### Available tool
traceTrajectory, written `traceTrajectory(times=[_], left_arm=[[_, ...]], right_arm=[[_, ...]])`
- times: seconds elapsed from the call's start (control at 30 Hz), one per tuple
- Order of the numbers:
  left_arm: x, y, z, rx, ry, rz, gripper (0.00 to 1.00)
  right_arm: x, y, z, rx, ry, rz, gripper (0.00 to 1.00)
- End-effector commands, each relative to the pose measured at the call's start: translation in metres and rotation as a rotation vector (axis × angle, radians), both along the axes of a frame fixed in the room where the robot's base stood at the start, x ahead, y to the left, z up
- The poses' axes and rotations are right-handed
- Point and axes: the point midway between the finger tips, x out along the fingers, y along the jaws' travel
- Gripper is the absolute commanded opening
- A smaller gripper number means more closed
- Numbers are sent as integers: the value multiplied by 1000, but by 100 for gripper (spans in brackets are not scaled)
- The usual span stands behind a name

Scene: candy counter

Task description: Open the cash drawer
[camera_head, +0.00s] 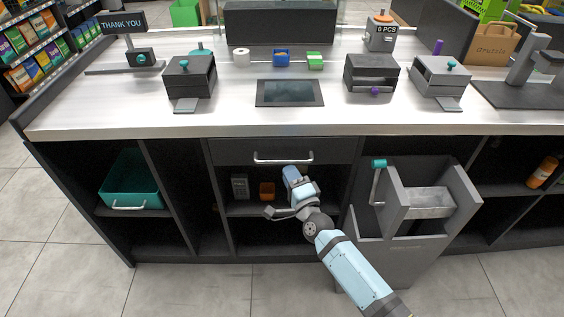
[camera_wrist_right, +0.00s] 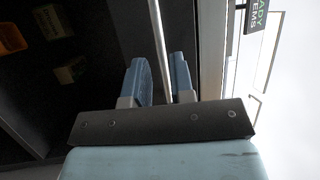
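The cash drawer (camera_head: 325,151) is a dark drawer front under the counter top, and it looks shut. Its pale bar handle (camera_head: 283,160) runs across the front. My right gripper (camera_head: 291,173) is just below the handle in the head view, in front of the open shelf. In the right wrist view my right gripper (camera_wrist_right: 160,78) is open, with a blue finger on each side of a thin pale bar, apparently the handle (camera_wrist_right: 158,45). Whether the fingers reach around it in depth is hard to tell. My left gripper is not in view.
A grey bin-like unit (camera_head: 400,245) with a teal-tipped lever (camera_head: 378,165) stands close to the right of my arm. A teal basket (camera_head: 132,182) sits in the left shelf. A dark screen (camera_head: 290,92) lies on the counter above the drawer.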

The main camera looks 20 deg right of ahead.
Motion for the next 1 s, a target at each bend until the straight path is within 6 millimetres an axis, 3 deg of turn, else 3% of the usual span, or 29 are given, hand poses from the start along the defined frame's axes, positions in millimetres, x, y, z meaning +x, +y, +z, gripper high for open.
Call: traceTrajectory(times=[0.1, 0.3, 0.7, 0.8, 1.0], left_arm=[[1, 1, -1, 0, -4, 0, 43], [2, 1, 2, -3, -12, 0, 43], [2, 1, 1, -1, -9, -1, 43], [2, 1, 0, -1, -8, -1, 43], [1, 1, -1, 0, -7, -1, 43]], right_arm=[[24, 3, 4, -1, -2, 0, 22], [47, 6, 8, -1, 0, 0, 22], [53, 6, 9, -2, 1, 0, 22], [53, 6, 9, -2, 1, 0, 0], [53, 6, 9, -2, 1, 1, 0]])
